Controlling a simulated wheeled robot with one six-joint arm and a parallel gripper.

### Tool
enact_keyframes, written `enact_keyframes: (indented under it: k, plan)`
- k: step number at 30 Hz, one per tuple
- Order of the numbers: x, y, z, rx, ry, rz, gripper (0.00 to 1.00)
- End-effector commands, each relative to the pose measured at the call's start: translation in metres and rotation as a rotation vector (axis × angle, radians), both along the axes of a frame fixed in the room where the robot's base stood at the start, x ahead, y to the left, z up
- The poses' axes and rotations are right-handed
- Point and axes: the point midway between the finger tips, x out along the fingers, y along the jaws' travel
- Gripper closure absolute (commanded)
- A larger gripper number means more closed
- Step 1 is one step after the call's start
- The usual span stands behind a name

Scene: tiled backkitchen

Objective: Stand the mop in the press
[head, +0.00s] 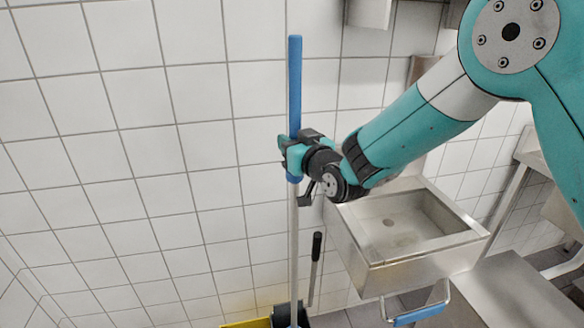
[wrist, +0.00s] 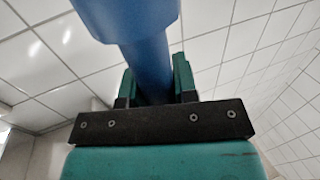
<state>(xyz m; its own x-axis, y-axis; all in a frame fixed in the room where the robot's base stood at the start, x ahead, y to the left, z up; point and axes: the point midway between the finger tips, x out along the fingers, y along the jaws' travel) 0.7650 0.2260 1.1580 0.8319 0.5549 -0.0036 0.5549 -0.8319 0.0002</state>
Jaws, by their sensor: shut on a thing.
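The mop (head: 295,85) stands nearly upright near the tiled wall, with a blue upper grip and a pale grey pole below. My gripper (head: 292,155) is shut on the lower part of its blue grip. In the wrist view the blue handle (wrist: 145,60) passes between the fingers of my gripper (wrist: 155,85). The mop's head is hidden at the bottom edge of the head view. The press (head: 283,315) is a dark shape at the bottom, partly cut off, beside a yellow bucket (head: 243,323). I cannot tell whether the mop's lower end is in the press.
A steel sink (head: 400,225) stands right of the mop. A short pole with a black grip (head: 316,245) rises between them. A blue-handled bar (head: 420,314) and a steel surface (head: 510,290) are at the lower right. The wall on the left is bare.

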Motion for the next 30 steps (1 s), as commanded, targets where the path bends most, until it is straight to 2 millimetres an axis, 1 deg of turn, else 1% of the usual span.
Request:
enact_keyframes:
  k: [3,11,15,18,30]
  plan:
    - [0.0,0.0,-0.019,0.003,-0.003,-0.001,1.0]
    - [0.001,0.001,-0.04,0.005,-0.005,0.0,1.0]
    - [0.001,0.001,-0.06,0.003,-0.003,0.001,1.0]
    - [0.0,0.001,-0.069,0.004,-0.004,0.001,1.0]
    - [0.0,0.001,-0.074,0.005,-0.007,0.001,1.0]
